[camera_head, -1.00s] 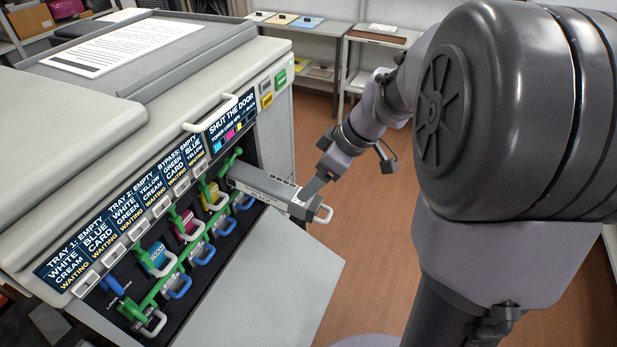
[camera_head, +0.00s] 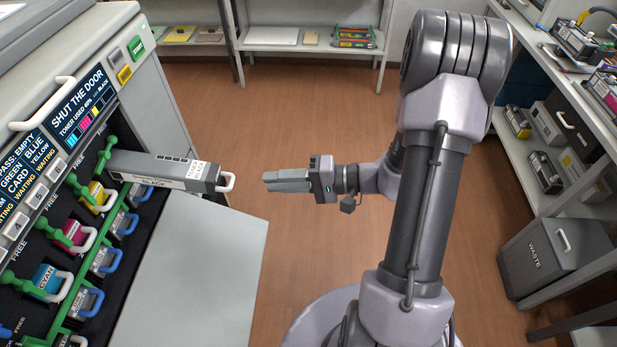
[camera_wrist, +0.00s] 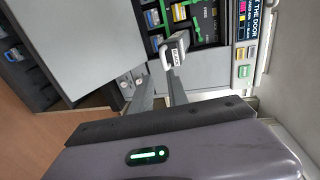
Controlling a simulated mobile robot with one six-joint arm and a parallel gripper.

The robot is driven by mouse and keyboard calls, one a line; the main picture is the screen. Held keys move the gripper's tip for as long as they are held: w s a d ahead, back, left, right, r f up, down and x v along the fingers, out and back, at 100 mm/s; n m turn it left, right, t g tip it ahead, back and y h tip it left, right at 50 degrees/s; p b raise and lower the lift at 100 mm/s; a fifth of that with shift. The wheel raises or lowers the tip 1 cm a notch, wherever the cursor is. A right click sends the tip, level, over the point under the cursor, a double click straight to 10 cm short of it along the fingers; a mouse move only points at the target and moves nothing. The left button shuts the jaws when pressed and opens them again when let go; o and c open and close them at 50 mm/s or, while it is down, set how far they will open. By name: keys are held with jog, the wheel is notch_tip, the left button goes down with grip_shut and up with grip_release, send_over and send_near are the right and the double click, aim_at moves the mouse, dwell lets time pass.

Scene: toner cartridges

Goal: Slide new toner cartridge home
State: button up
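The long grey toner cartridge labelled BLACK (camera_head: 160,170) sticks well out of the uppermost visible slot of the printer (camera_head: 90,165). Its outer end has a white loop handle (camera_head: 227,182). My gripper (camera_head: 265,180) is level with that handle, a short gap to its right, pointing at it and not touching. In the wrist view the fingers of my gripper (camera_wrist: 160,75) stand apart with nothing between them. The cartridge's end (camera_wrist: 176,48) shows just beyond the right-hand fingertip there. The cartridge's inner end is hidden in the slot.
The opened door panel (camera_head: 200,265) lies below the cartridge. Yellow, magenta and cyan (camera_head: 48,280) cartridges sit in lower slots beside green levers. A shelf with cartridges and a WASTE bin (camera_head: 555,255) stands at right. The floor between is clear.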

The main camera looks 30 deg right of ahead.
aim_at(233, 183)
jog(key=x, duration=0.3)
jog(key=b+x, duration=0.1)
jog(key=x, duration=0.6)
jog(key=shift+s+a+r+b, duration=0.1)
jog(key=shift+a+r+b, duration=0.05)
jog(key=shift+r+b, duration=0.2)
grip_shut()
dwell(1.0)
